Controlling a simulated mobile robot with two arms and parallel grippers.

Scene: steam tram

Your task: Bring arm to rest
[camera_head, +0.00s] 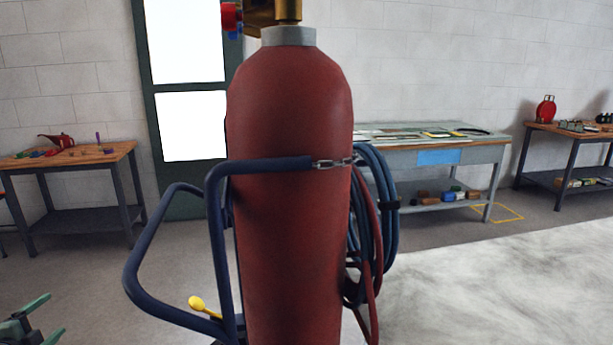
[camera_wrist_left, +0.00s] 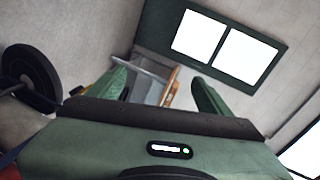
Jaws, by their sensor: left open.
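My left gripper (camera_head: 46,320) shows at the bottom left corner of the head view, with its green fingers apart. In the left wrist view the two green fingers of the gripper (camera_wrist_left: 160,90) stand well apart with nothing between them. The rest of the left arm is out of the head view. My right gripper is in neither view.
A tall red gas cylinder (camera_head: 290,200) is chained to a blue trolley (camera_head: 148,265) in front of me, with hoses (camera_head: 385,215) on its right. Workbenches (camera_head: 75,155) line the wall. A black wheel (camera_wrist_left: 30,78) shows left in the wrist view.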

